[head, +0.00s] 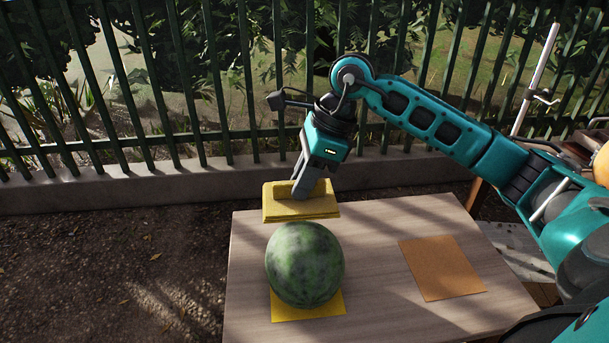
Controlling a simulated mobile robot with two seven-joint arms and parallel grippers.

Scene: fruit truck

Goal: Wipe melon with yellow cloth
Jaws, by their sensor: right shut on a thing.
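A round, dark-green mottled melon (304,264) sits on a yellow square mat (312,311) on the wooden table. My right gripper (302,192), on the arm from the right, points down and is shut on the folded yellow cloth (300,208). In the picture the cloth appears just above and behind the melon's top; a narrow gap shows between them. How far apart they are in depth I cannot tell. My left gripper is not in view.
The light wooden table (375,230) carries an empty orange-brown square mat (441,267) right of the melon. A dark green metal fence (210,90) on a low kerb runs behind. Gravel ground lies left. An orange round thing (602,163) shows at the right edge.

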